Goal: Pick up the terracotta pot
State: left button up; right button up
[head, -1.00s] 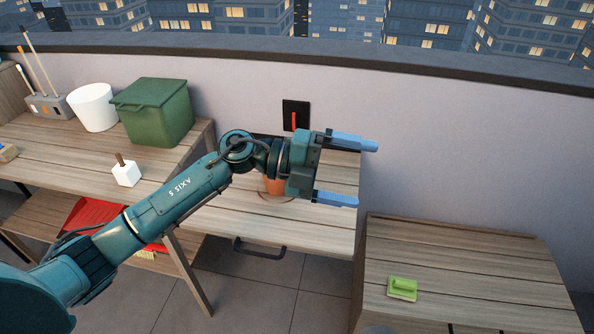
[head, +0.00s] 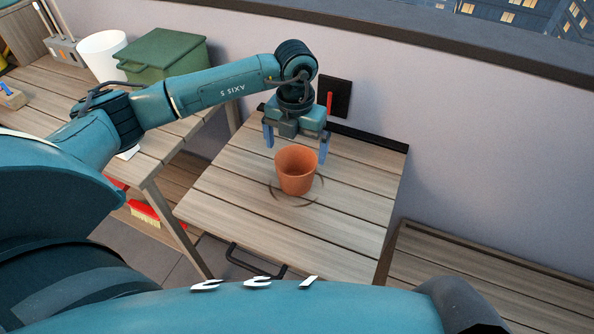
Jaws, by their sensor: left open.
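The terracotta pot (head: 296,172) stands upright on the slatted wooden fold-down table (head: 350,212) against the wall. A dark ring mark shows on the wood around its base. My left gripper (head: 296,147) points down just behind and above the pot, its two blue fingers spread wide to either side of the pot's rim. The fingers are open and hold nothing. I cannot tell whether either finger touches the pot. My right gripper is not in view.
A green lidded bin (head: 165,55) and a white bucket (head: 102,52) stand on the wooden bench (head: 165,142) at left. A black wall plate with a red lever (head: 331,98) is behind the table. A lower wooden surface (head: 470,285) is at right. A dark handle (head: 255,265) sits at the table's front.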

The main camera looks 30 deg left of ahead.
aim_at(296, 171)
pick_arm(q)
notch_tip(296, 171, down, 2)
jog(key=shift+f, duration=0.1)
jog(key=f, duration=0.3)
jog(key=s+f, duration=0.1)
jog(key=shift+d+f+p, duration=0.2)
jog(key=shift+f+p, duration=0.1)
jog(key=shift+f, duration=0.1)
jog(key=shift+w+f, duration=0.1)
jog(key=shift+f, duration=0.3)
jog(key=shift+r, duration=0.1)
jog(key=c, duration=0.9)
jog(key=shift+c, duration=0.2)
